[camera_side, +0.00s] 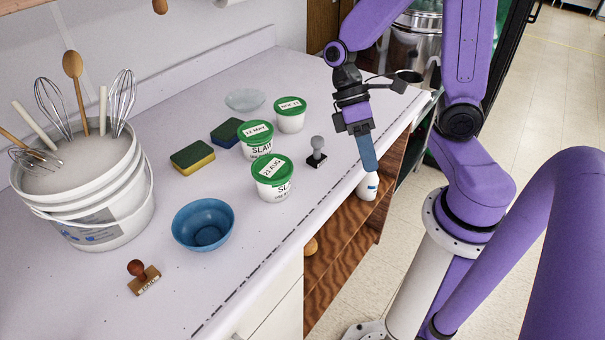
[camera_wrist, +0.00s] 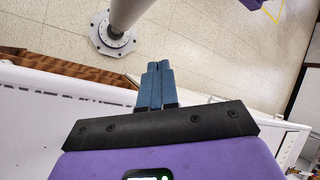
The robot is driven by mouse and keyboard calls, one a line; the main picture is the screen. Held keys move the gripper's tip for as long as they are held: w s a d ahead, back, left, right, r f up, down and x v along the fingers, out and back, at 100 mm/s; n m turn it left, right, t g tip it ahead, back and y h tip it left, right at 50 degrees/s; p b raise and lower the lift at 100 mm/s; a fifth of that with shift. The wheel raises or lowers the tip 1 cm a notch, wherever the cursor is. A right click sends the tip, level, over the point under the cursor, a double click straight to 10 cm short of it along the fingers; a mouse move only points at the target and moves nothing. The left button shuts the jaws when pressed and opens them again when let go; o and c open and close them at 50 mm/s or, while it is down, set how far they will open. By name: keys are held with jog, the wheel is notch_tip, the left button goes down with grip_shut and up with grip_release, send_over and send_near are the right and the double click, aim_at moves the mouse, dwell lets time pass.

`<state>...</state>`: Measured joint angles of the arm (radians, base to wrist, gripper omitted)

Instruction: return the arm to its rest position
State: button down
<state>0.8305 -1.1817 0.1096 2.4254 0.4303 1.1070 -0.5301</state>
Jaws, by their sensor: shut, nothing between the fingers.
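My gripper (camera_side: 369,163) points down near the counter's right edge in the side view, its blue fingers together and empty. In the wrist view the closed fingers (camera_wrist: 158,66) stick out over the tiled floor (camera_wrist: 200,40). The purple arm reaches up and back from it. The fingers appear apart from every object on the counter.
On the counter (camera_side: 120,315) are a blue bowl (camera_side: 203,225), tubs with green lids (camera_side: 273,178), a black stamp (camera_side: 317,151), a wooden-handled stamp (camera_side: 144,278), sponges (camera_side: 193,157), a glass dish (camera_side: 245,99) and a bucket of utensils (camera_side: 95,200). A white bottle (camera_side: 367,187) stands below the counter edge.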

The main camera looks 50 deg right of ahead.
jog(key=s+a+r+n+t+h, duration=0.2)
jog(key=s+a+r+n+t, duration=0.1)
jog(key=s+n+t, duration=0.1)
jog(key=n+t, duration=0.1)
jog(key=t, duration=0.1)
jog(key=shift+s+r+n+t, duration=0.15)
jog(key=shift+r+n+t, duration=0.15)
jog(key=shift+n, duration=0.1)
dwell(1.1)
grip_release()
